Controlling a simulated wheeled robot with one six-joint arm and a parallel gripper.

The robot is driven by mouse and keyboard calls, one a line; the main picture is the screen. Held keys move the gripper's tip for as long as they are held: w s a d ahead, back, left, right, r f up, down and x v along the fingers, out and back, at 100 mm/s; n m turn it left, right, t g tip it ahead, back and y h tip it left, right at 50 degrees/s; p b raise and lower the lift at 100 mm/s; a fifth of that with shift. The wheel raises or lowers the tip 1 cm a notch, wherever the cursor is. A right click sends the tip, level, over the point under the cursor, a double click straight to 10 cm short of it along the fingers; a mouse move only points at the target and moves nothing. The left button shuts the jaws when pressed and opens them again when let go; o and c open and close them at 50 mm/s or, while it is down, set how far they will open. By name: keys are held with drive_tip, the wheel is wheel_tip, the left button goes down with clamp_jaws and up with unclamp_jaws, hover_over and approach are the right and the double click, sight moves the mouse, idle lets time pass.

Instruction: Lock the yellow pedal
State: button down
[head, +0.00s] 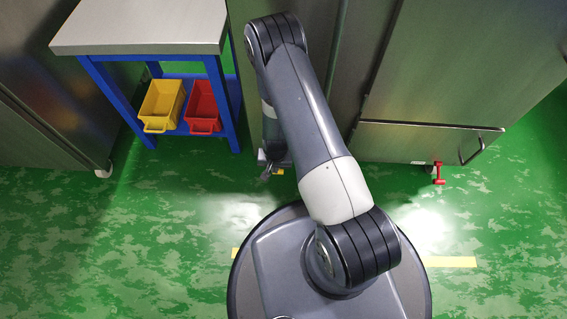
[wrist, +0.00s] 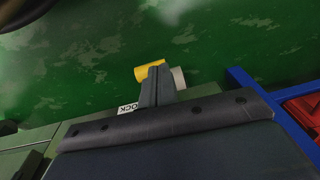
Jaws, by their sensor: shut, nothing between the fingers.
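The yellow pedal (head: 281,172) shows as a small patch low by the cabinet front, just right of my gripper (head: 265,175). In the wrist view the yellow pedal (wrist: 145,72) shows behind the tip of my gripper (wrist: 158,70), which covers part of it. My gripper's fingers are together and hold nothing. I cannot tell whether they touch the pedal. A white label (wrist: 128,107) with black letters, partly hidden and ending in "OCK", lies beside the fingers. The pedal's tilt is not clear.
A pale round part (wrist: 179,77) sits right of the fingertips. A red pedal (head: 438,174) stands under the right cabinet (head: 430,140). A blue-framed table (head: 140,28) at left holds a yellow bin (head: 162,103) and a red bin (head: 202,105). Green floor is open in front.

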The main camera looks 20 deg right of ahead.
drive_tip(key=shift+s+t, duration=0.2)
drive_tip(key=shift+t, duration=0.2)
drive_tip(key=shift+s+d+f+t+h+b, duration=0.2)
drive_tip(key=shift+s+f+h+b, duration=0.1)
drive_tip(key=shift+f, duration=0.3)
drive_tip(key=shift+s+d+f+t+h+b, duration=0.2)
drive_tip(key=shift+f+h, duration=0.1)
drive_tip(key=shift+f, duration=0.25)
drive_tip(key=shift+r, duration=0.15)
drive_tip(key=shift+r+p, duration=0.65)
